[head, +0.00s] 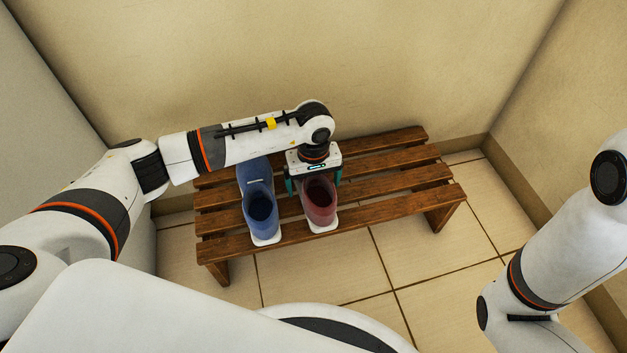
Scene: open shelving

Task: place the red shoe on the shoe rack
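The red shoe (320,210) stands on the wooden slatted shoe rack (400,206), its opening and white sole edge facing me. A blue shoe (259,202) stands just left of it on the same slats. My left gripper (313,183) points down over the far part of the red shoe and hides that part. Its dark teal fingers are spread wide, one on each side of the shoe. I cannot see whether they touch it. My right gripper is out of view; only part of my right arm shows at the right.
The right half of the rack is bare. A beige wall (400,60) stands close behind the rack, with another wall (590,80) at the right. The tiled floor (440,290) in front and to the right looks clear.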

